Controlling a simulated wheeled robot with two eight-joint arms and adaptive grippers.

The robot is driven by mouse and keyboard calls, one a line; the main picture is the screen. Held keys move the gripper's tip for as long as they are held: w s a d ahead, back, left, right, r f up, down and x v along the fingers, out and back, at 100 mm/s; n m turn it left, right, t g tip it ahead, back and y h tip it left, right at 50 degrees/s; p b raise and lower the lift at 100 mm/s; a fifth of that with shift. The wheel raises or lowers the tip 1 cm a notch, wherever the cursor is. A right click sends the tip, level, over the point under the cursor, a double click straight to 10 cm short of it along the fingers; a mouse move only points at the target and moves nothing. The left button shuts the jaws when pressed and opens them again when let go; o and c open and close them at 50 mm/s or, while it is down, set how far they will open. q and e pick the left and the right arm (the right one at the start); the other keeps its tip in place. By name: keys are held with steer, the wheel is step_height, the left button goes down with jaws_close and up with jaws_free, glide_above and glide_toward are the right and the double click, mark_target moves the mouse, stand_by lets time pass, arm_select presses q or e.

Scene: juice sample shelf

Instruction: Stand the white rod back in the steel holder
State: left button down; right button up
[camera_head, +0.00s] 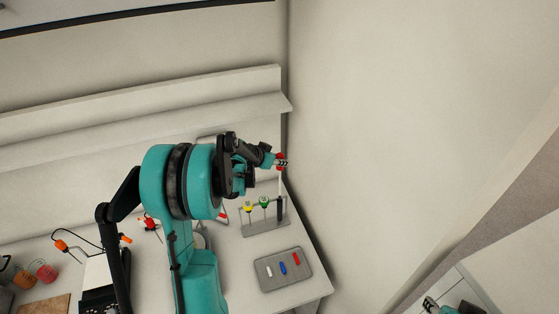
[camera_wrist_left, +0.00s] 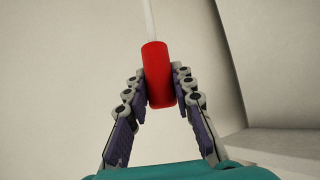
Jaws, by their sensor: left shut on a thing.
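The white rod (camera_head: 280,184) has a red grip (camera_wrist_left: 158,74) at its upper end. My left gripper (camera_head: 281,161) is shut on this red grip, and the rod hangs about upright below it. In the left wrist view the white shaft (camera_wrist_left: 149,20) runs away from the fingers. The steel holder (camera_head: 266,229) stands on the bench below, with a yellow-topped rod (camera_head: 248,207) and a green-topped rod (camera_head: 264,202) in it. The white rod is over the holder's right end, near a dark upright piece (camera_head: 281,208). I cannot tell whether its lower end touches the holder. My right gripper (camera_head: 430,304) shows partly at the bottom right.
A grey tray (camera_head: 263,285) with white, blue and red pieces lies in front of the holder. A wall (camera_head: 340,180) rises close on the right. A shelf (camera_head: 200,115) runs along the back wall. Red-filled beakers (camera_head: 46,272) stand at the far left.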

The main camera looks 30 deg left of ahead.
mark_target(280, 180)
arm_select(q)
step_height(280, 180, down, 6)
steer(key=b, duration=0.5)
steer(key=shift+b, duration=0.35)
stand_by(1.7)
stand_by(0.6)
step_height(280, 180, down, 7)
steer(key=b, duration=0.7)
steer(key=shift+f, duration=0.15)
stand_by(2.2)
stand_by(0.5)
